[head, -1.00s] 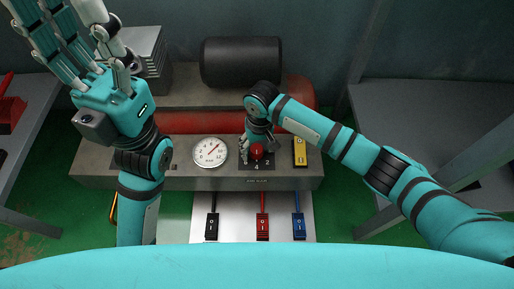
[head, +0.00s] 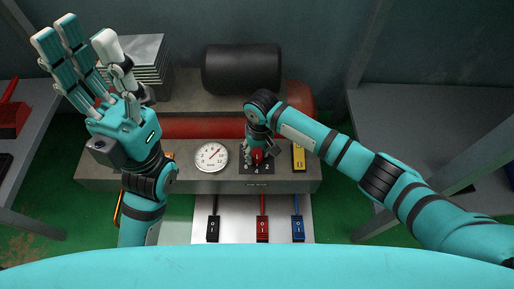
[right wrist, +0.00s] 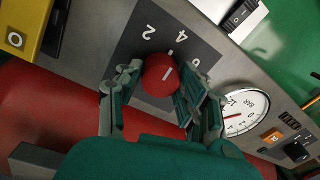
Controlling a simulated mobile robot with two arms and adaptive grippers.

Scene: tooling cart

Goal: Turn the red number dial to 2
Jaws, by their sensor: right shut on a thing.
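The red number dial (head: 257,157) sits on a dark square plate on the front of the grey machine. My right gripper (head: 258,153) is around it, with its fingers closed on both sides. In the right wrist view the dial (right wrist: 161,75) is between the fingers (right wrist: 155,85). Its white mark points up and right, roughly toward the 4 side of the plate (right wrist: 140,50); the exact setting is hard to tell. A 2 and a 4 show on the plate. My left gripper (head: 78,38) is open and empty, raised at the left, away from the dial.
A round pressure gauge (head: 212,157) is left of the dial. A yellow switch (head: 298,157) is right of it. Black, red (head: 262,229) and blue switches hang below in front. A black cylinder (head: 241,68) and red tank lie behind.

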